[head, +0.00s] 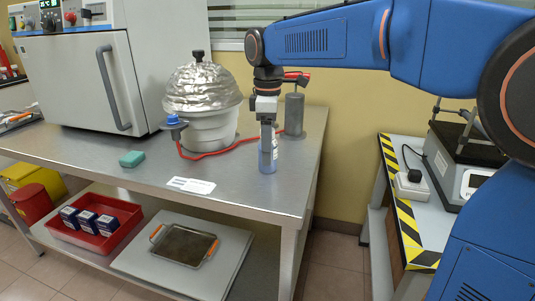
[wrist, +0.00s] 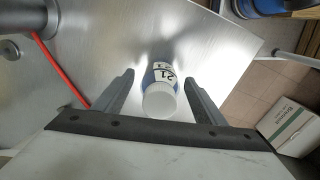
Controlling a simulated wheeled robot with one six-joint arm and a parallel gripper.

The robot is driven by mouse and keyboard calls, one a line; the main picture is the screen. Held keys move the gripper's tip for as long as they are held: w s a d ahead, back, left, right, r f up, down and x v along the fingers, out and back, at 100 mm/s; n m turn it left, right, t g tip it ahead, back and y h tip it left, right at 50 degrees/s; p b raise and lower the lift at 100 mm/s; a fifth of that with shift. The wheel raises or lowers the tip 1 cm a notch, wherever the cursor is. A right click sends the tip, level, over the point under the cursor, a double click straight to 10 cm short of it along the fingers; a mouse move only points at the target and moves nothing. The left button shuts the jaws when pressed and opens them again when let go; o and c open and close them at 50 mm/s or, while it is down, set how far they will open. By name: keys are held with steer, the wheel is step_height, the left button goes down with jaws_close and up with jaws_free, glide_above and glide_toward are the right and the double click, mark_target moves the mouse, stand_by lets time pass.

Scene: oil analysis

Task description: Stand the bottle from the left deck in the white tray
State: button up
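A blue bottle (head: 268,158) with a white label stands upright on the steel table near its right end. In the wrist view the bottle (wrist: 161,76) shows its white cap and a label reading "21". My gripper (head: 267,122) points down over the bottle. In the wrist view my gripper (wrist: 159,78) is open, with one finger on each side of the bottle and a visible gap to both. The fingers hide part of the bottle's top in the head view. I cannot make out a white tray for certain in either view.
A foil-covered white pot (head: 210,130), a grey cylinder (head: 294,114) and a red hose (head: 215,154) are close by. A white card (head: 191,185) lies at the table's front. A scale (head: 465,160) stands on the striped bench (head: 403,222) at right, across a gap.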

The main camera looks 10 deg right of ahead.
steer(key=c, duration=1.2)
steer(key=shift+r, duration=5)
steer(key=shift+c, duration=0.2)
